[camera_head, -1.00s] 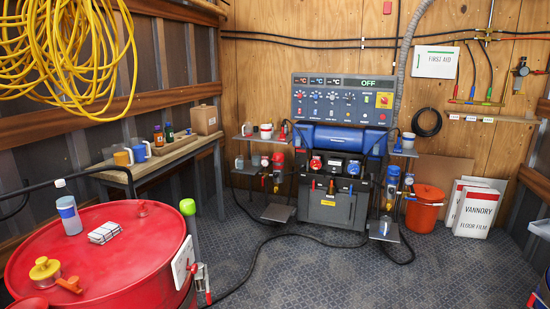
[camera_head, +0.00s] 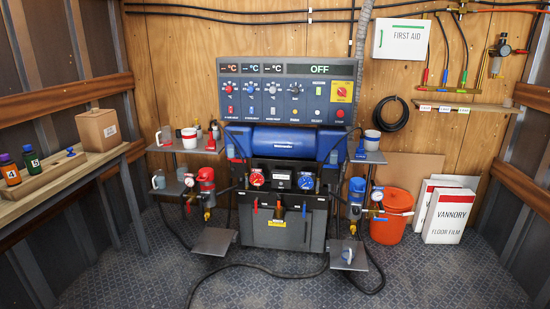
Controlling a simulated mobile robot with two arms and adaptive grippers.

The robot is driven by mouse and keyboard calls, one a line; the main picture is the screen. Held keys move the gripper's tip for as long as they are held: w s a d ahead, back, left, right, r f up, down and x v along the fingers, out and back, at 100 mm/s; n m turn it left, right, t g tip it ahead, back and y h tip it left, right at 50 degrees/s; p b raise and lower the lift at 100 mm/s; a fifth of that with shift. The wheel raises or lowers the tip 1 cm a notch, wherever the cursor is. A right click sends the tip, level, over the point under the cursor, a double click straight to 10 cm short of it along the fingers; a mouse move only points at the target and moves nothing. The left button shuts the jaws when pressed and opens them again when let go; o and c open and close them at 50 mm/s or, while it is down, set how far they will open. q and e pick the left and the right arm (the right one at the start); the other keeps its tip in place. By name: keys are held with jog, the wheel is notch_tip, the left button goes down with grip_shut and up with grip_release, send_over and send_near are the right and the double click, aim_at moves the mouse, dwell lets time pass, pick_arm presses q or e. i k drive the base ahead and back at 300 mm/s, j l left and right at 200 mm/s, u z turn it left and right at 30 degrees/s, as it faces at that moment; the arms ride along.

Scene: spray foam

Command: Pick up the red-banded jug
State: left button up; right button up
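On the upper left shelf of the machine stands a small pale jug (camera_head: 166,135) with red at its left side, likely the red-banded jug; it is too small to be sure of the band. Just right of it is a white tub (camera_head: 189,138) with a red band. Neither of my grippers is in view.
The grey and blue machine (camera_head: 285,140) stands against the back wall. A workbench (camera_head: 75,183) with bottles and a box (camera_head: 98,130) is at left. An orange bucket (camera_head: 391,218) and white boxes (camera_head: 450,215) are at right. Hoses cross the otherwise open floor (camera_head: 300,290).

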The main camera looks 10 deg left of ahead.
aim_at(164, 133)
jog(key=i+j+u, duration=0.15)
jog(key=i+u, duration=0.2)
jog(key=i, duration=0.2)
jog(key=i+u, duration=0.3)
jog(key=i, duration=0.25)
jog(key=i+l+u, duration=0.15)
jog(key=i+u, duration=0.2)
jog(key=i, duration=0.2)
jog(key=i+l+u, duration=0.3)
jog(key=i, duration=0.25)
jog(key=i+u, duration=0.4)
jog(key=i, duration=1.3)
